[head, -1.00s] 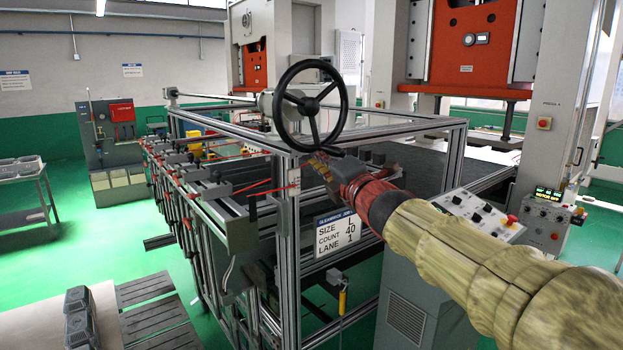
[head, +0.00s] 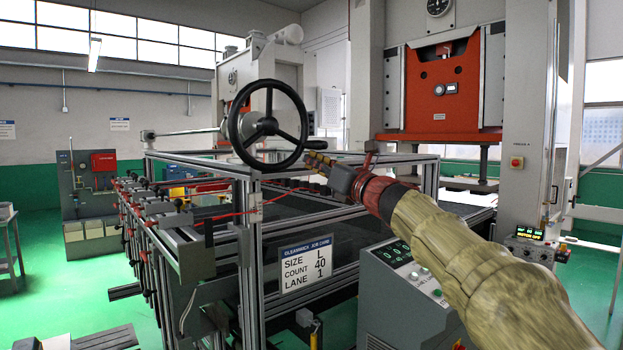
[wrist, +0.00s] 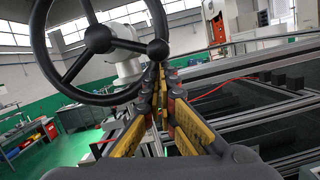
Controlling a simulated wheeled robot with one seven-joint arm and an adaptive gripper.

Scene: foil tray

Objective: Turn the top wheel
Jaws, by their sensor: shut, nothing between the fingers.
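The top wheel is a black handwheel with a round rim and three spokes around a hub (head: 268,126). It stands upright above the near corner of the metal frame. In the wrist view the wheel's hub (wrist: 98,39) is at the upper left, and a dark round knob (wrist: 158,49) sits at its right side. My gripper (head: 308,159) is at the wheel's lower right. In the wrist view its yellow and grey fingers (wrist: 160,75) come together just below the knob, with nothing between them. I cannot tell whether the fingertips touch the knob or rim.
The aluminium frame (head: 248,215) of the machine runs below and behind the wheel, with red rods at left. A job card (head: 305,262) hangs on its front. A control console (head: 410,290) stands below my arm. A large press with a red panel (head: 437,88) rises behind.

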